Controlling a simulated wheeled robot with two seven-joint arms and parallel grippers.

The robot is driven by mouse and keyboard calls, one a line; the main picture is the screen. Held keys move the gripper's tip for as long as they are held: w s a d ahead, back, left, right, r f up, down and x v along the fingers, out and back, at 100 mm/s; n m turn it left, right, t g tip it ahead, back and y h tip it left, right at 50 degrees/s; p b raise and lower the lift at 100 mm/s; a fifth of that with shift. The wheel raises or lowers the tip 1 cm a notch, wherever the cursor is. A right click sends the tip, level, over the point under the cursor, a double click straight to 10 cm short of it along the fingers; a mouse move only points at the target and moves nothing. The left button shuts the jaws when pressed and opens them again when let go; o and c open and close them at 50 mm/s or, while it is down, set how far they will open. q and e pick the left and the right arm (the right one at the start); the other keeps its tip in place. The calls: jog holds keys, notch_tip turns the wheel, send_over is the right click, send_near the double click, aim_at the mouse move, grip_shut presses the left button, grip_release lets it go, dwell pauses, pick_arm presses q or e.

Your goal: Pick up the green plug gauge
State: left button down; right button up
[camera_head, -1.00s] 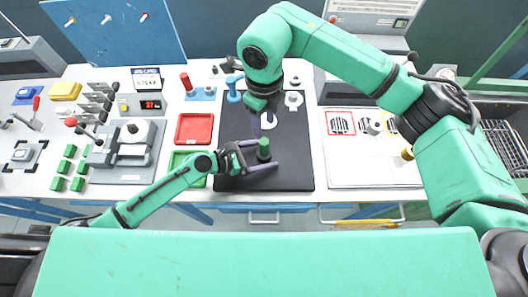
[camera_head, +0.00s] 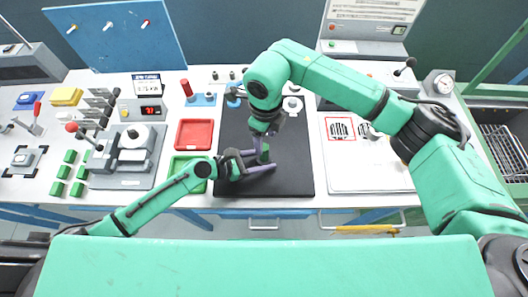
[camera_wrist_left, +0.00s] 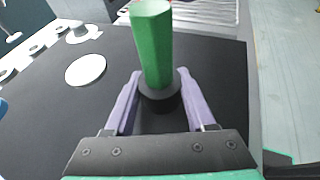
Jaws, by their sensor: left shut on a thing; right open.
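The green plug gauge (camera_head: 264,153) stands on the black mat (camera_head: 294,168), partly hidden by my grippers in the head view. In the left wrist view the gauge (camera_wrist_left: 152,45) shows a green shaft above a dark round collar. My left gripper (camera_head: 265,160) is shut on it low down, with one purple finger on each side of the collar in the left wrist view (camera_wrist_left: 158,92). My right gripper (camera_head: 263,134) is open and hangs over the mat, just behind the gauge and close to my left gripper.
A red tray (camera_head: 194,134) and a green tray (camera_head: 180,164) lie left of the mat. A grey fixture (camera_head: 133,150) and several green blocks (camera_head: 64,172) stand farther left. A white board (camera_head: 352,165) lies to the right. White round pieces (camera_wrist_left: 86,69) sit on the mat.

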jog(key=f, duration=0.4)
jog(key=shift+s+a+f, duration=0.15)
jog(key=shift+a+f, duration=0.05)
jog(key=shift+f, duration=0.1)
grip_shut()
jog(key=shift+r, duration=0.1)
notch_tip(320, 180, up, 10)
pick_arm(q)
jog(key=shift+c, duration=0.8)
grip_release()
